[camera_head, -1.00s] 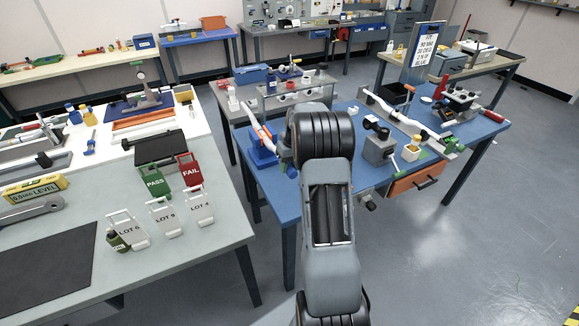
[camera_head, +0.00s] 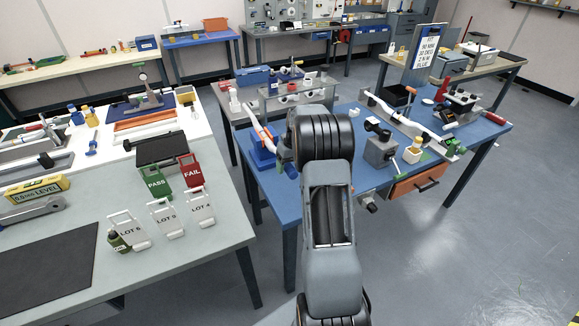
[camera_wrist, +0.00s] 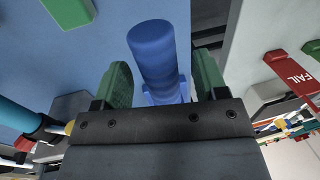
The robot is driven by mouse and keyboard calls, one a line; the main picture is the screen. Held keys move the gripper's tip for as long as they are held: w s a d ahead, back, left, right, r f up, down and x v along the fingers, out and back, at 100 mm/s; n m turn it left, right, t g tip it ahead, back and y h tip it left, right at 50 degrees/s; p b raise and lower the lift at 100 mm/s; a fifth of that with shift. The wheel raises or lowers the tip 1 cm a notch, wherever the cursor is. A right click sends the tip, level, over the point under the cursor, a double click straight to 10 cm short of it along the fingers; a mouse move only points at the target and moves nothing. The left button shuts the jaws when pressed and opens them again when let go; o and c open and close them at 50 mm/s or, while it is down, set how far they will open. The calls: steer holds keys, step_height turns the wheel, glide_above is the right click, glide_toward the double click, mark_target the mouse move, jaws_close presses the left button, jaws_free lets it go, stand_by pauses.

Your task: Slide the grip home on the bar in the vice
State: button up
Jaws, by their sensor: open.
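A smooth blue cylinder (camera_wrist: 155,55), possibly the grip, stands up from a lighter blue base in the wrist view. My gripper (camera_wrist: 163,78) is open, with one green fingertip on each side of the cylinder. Gaps show on both sides, so I see no firm hold. A grey, vice-like block (camera_head: 380,151) with a dark round part on top stands on the blue table, right of my arm. I cannot clearly make out a bar in it.
The blue table (camera_head: 345,178) also carries a blue stand (camera_head: 262,158) with a white piece and, at right, a long white part (camera_head: 408,125). An orange drawer (camera_head: 416,186) hangs below. The left bench holds a red FAIL tag (camera_head: 193,172). Floor is clear at right.

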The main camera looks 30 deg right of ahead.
steer(key=shift+r, duration=0.1)
step_height(320, 180, up, 13)
steer(key=d, duration=0.2)
steer(key=shift+s+d+r+b, duration=0.2)
steer(key=shift+b, duration=0.2)
stand_by(0.5)
steer(key=f, duration=0.1)
steer(key=s+a+f+m, duration=0.1)
steer(key=f, duration=0.1)
steer(key=s+f+m, duration=0.1)
steer(key=shift+s+a+f+h, duration=0.1)
steer(key=shift+a+f+h, duration=0.05)
steer(key=shift+a+h, duration=0.15)
steer(key=s+a+r+n+t, duration=0.1)
steer(key=s+a+t, duration=0.1)
steer(key=s+a, duration=0.7)
steer(key=s+a+r+n+t+h, duration=0.1)
steer(key=s+a+r+n, duration=0.1)
steer(key=s+a, duration=0.8)
steer(key=a, duration=0.4)
steer(key=shift+s+r+n+t, duration=0.2)
steer(key=shift+s+n+t, duration=0.1)
steer(key=shift+t, duration=0.1)
